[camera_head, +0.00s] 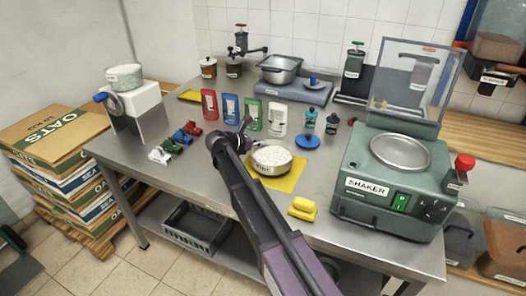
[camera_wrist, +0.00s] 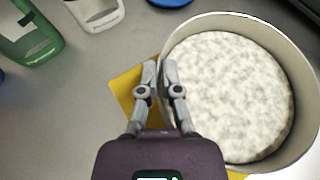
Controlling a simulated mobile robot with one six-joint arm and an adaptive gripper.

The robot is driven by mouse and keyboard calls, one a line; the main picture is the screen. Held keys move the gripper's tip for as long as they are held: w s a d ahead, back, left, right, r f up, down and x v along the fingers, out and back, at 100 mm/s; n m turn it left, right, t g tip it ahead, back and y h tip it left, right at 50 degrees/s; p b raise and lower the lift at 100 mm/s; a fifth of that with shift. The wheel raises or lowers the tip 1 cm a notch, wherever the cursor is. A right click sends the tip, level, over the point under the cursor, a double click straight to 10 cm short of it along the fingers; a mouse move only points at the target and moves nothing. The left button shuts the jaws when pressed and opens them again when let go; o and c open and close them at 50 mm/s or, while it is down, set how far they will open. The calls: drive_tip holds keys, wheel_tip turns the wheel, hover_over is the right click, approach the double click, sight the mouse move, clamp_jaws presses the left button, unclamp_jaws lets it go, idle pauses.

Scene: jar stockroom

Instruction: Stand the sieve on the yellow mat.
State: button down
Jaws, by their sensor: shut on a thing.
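The sieve (camera_head: 271,161) is a round, pale-walled pan filled with white grainy stuff, with a dark-lettered label on its side. It is upright and over the yellow mat (camera_head: 291,181); I cannot tell if its base touches the mat. My gripper (camera_head: 246,142) is at its left side. In the wrist view my gripper (camera_wrist: 160,72) is shut on the left wall of the sieve (camera_wrist: 228,95). A corner of the yellow mat (camera_wrist: 126,85) shows left of the fingers; the sieve and gripper hide much of the rest.
A blue lid (camera_head: 308,141) lies behind the mat, and a yellow brush-like block (camera_head: 302,209) lies in front. The green shaker (camera_head: 388,185) stands at right. Bare steel table shows left of the mat.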

drive_tip(key=shift+f+b, duration=1.25)
drive_tip(key=shift+f, duration=0.25)
drive_tip(key=c, duration=0.8)
unclamp_jaws()
drive_tip(key=shift+a+r, duration=0.1)
drive_tip(key=p+v, duration=0.4)
drive_tip(key=v, duration=0.6)
drive_tip(key=shift+s+a+r, duration=0.15)
drive_tip(key=shift+r, duration=0.05)
drive_tip(key=shift+s+a+r+p, duration=0.2)
drive_tip(key=shift+s+a+p, duration=0.15)
drive_tip(key=shift+s+a, duration=0.15)
drive_tip(key=shift+w, duration=0.1)
